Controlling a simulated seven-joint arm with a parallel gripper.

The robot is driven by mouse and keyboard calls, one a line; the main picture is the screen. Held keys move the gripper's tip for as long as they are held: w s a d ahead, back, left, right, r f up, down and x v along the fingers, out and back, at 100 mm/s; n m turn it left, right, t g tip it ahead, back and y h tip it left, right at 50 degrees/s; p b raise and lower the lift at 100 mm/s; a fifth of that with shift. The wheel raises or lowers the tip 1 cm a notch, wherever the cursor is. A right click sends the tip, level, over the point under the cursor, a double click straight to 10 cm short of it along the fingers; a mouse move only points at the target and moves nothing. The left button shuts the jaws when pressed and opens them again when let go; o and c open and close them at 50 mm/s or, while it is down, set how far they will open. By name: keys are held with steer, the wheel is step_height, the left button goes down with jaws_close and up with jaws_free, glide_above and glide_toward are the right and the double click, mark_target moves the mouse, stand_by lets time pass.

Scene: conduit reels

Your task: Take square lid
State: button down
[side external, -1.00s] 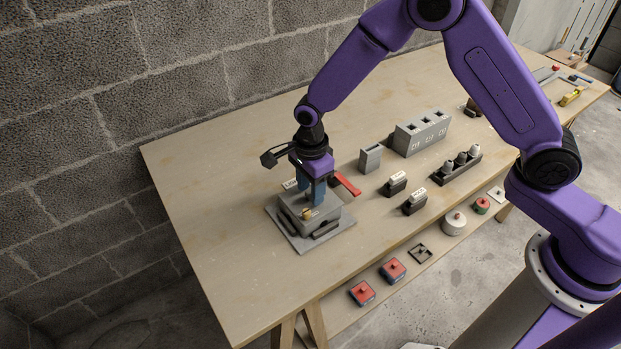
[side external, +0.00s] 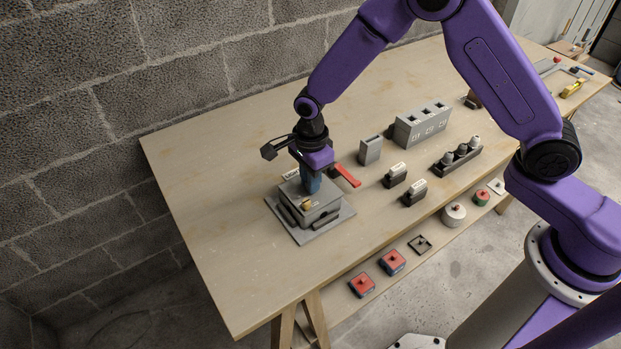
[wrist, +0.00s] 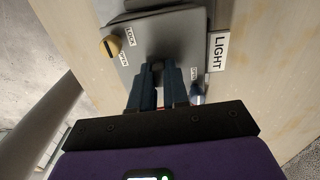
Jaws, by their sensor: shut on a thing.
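A dark square piece with a centre knob (side external: 420,244), perhaps the square lid, lies on the lower shelf, well apart from my gripper.
Two red-topped square boxes (side external: 391,262), a white round container (side external: 454,214) and a red-and-green round piece (side external: 481,197) share the shelf. A red handle (side external: 346,175) sticks out behind the grey box. Small dark blocks (side external: 415,193) and a grey block (side external: 421,128) stand to the right.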

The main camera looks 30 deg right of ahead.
steer(key=shift+r, duration=0.95)
stand_by(0.4)
steer(key=shift+r, duration=0.15)
